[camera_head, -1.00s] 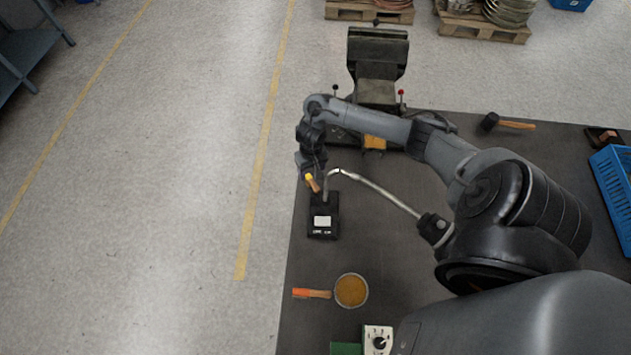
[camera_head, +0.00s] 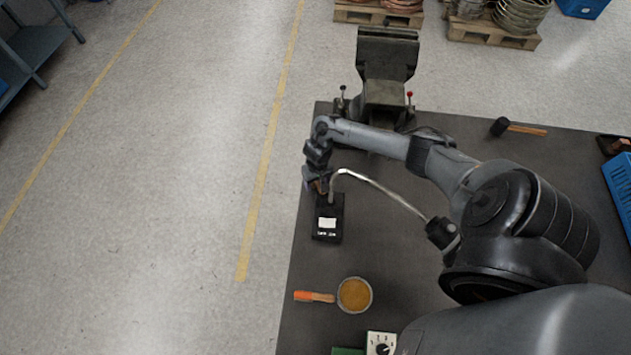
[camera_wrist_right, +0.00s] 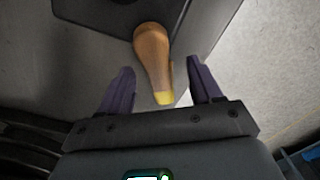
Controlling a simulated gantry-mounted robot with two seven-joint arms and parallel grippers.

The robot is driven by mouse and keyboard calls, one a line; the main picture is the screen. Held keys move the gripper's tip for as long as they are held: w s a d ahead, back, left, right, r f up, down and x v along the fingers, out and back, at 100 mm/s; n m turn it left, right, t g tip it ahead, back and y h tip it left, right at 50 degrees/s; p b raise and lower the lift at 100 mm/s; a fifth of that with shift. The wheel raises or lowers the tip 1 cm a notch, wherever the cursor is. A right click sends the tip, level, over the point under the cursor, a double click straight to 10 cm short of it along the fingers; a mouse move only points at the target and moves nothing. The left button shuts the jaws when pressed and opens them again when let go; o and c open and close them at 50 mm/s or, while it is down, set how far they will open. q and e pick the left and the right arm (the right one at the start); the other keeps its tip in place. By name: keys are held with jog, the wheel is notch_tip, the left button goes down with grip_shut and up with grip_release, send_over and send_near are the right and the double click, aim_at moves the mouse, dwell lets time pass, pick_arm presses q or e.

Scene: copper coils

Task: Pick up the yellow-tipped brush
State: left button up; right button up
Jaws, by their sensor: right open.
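The yellow-tipped brush (camera_wrist_right: 152,58) shows in the right wrist view as a wooden-orange handle with a yellow end. It lies between the two purple fingers of my right gripper (camera_wrist_right: 160,82), with gaps to both fingers. In the head view the gripper (camera_head: 316,182) is at the left edge of the dark table, above the black box (camera_head: 328,236) with a white label. My right gripper is open. My left gripper is not in view.
A vise (camera_head: 387,62) stands behind. A bowl of brown material (camera_head: 354,294) and an orange handle (camera_head: 314,296) lie in front. A hammer (camera_head: 518,128) and blue crate (camera_head: 622,190) are at right.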

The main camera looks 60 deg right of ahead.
grip_shut()
jog(key=shift+r, duration=0.1)
dwell(0.3)
notch_tip(320, 180, up, 18)
jog(key=p, duration=0.6)
jog(key=shift+p, duration=0.35)
